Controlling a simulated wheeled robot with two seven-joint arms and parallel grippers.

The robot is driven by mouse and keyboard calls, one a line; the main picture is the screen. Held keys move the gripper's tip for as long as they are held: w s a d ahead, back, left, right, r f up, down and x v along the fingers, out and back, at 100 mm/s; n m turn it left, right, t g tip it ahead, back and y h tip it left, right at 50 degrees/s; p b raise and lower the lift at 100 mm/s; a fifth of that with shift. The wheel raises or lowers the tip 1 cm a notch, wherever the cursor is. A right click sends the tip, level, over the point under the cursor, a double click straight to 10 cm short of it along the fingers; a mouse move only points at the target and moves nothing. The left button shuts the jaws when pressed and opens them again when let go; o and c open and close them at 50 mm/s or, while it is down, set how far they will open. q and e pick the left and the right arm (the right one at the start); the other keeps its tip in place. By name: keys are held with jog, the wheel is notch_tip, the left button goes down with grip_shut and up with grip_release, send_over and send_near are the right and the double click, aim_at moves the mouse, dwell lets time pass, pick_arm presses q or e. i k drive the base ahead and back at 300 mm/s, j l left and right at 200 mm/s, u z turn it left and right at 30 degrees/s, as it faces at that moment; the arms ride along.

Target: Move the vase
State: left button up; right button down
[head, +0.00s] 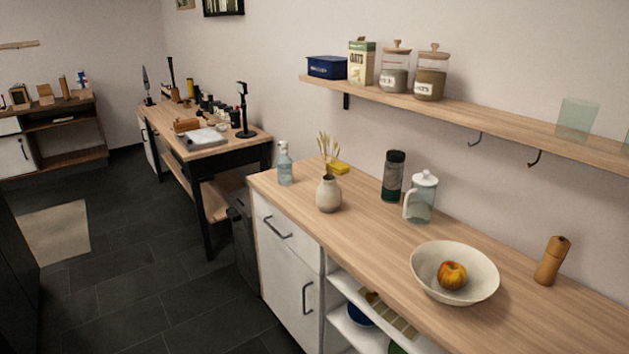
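A small round beige vase (328,194) with dry stalks (328,148) in it stands upright on the wooden counter (375,255), near the counter's left end. A yellow item (339,167) lies just behind it, and a clear bottle (285,164) stands to its left. Neither of my grippers shows in the head view.
On the counter, a dark jar (393,177), a glass pitcher (422,198), a bowl (455,289) holding an apple (452,275), and a wooden mill (551,261) stand right of the vase. A shelf (450,116) hangs above. Dark floor (140,260) is open at left.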

aim_at(328, 195)
jog(key=i+j+z, duration=0.1)
jog(key=i+j, duration=0.15)
jog(key=j, duration=0.15)
jog(key=i+j+z, duration=0.1)
jog(key=i+j, duration=0.15)
jog(key=j, duration=0.15)
jog(key=i+j, duration=0.2)
jog(key=j, duration=0.25)
jog(key=i+j+z, duration=0.15)
jog(key=j, duration=0.25)
jog(key=i+j+z, duration=0.1)
jog(key=i+j, duration=0.15)
jog(key=j, duration=0.2)
jog(key=i+j+z, duration=0.1)
jog(key=j, duration=0.4)
jog(key=i+j+z, duration=0.1)
jog(key=i+j, duration=0.15)
jog(key=j, duration=0.25)
jog(key=i+j, duration=0.15)
jog(key=j, duration=0.35)
jog(key=l+z, duration=0.05)
